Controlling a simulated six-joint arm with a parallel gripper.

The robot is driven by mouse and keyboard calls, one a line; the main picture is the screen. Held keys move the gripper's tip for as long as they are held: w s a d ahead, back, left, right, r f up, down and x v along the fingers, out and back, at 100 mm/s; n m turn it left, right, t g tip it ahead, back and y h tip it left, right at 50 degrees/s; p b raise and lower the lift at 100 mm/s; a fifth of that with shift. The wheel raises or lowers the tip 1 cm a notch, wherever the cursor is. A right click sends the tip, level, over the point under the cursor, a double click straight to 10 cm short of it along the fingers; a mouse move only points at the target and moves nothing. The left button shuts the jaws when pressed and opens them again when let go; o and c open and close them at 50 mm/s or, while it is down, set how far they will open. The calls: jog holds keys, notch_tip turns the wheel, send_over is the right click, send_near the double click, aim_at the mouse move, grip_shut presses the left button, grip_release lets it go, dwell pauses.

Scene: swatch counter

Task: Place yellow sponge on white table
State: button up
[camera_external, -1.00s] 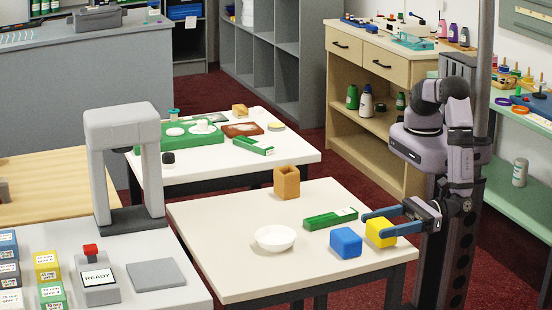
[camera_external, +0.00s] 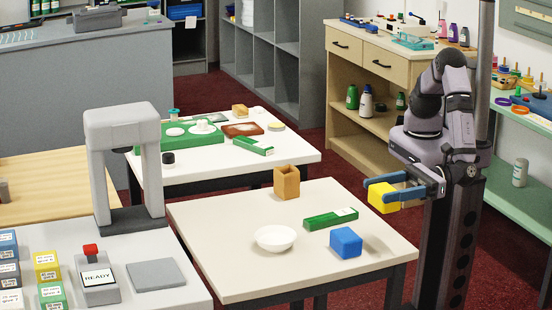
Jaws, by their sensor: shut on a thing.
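The yellow sponge (camera_external: 382,198) is a small block held between the blue fingers of my gripper (camera_external: 390,193). My gripper is shut on it and holds it in the air, above and near the right edge of the white table (camera_external: 220,240). A blue block (camera_external: 346,243) sits on the table near its front right edge, below and left of the sponge. Part of the sponge is hidden by the fingers.
The white table also holds a white bowl (camera_external: 275,238), a green box (camera_external: 330,219) and an open brown holder (camera_external: 287,182). Its left part is clear. A second white table (camera_external: 300,160) with several items stands behind.

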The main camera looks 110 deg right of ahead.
jog(key=shift+w+d, duration=0.1)
jog(key=w+d+m+g+h+b, duration=0.25)
jog(key=w+d+h, duration=0.4)
jog(key=d, duration=0.65)
jog(key=w+d+m+g+h+b, duration=0.1)
jog(key=w+d+m+h+b, duration=0.2)
jog(key=w+d, duration=0.85)
jog(key=d+r+m+g+h+b, duration=0.1)
jog(key=d+r+m+h, duration=0.15)
jog(key=d, duration=1.05)
jog(key=d+r+m+g+h+b, duration=0.1)
jog(key=d+r+g, duration=0.15)
jog(key=d, duration=1.15)
jog(key=d+r+m+g+h+b, duration=0.1)
jog(key=d+r+m+h+b, duration=0.15)
jog(key=d, duration=1.05)
jog(key=n+t+y+p, duration=0.1)
jog(key=n+t+y, duration=0.6)
jog(key=y, duration=0.2)
send_over(202, 163)
notch_tip(202, 163, down, 2)
jog(key=shift+a+f+p, duration=0.1)
jog(key=shift+f+p, duration=0.3)
jog(key=shift+f, duration=4.7)
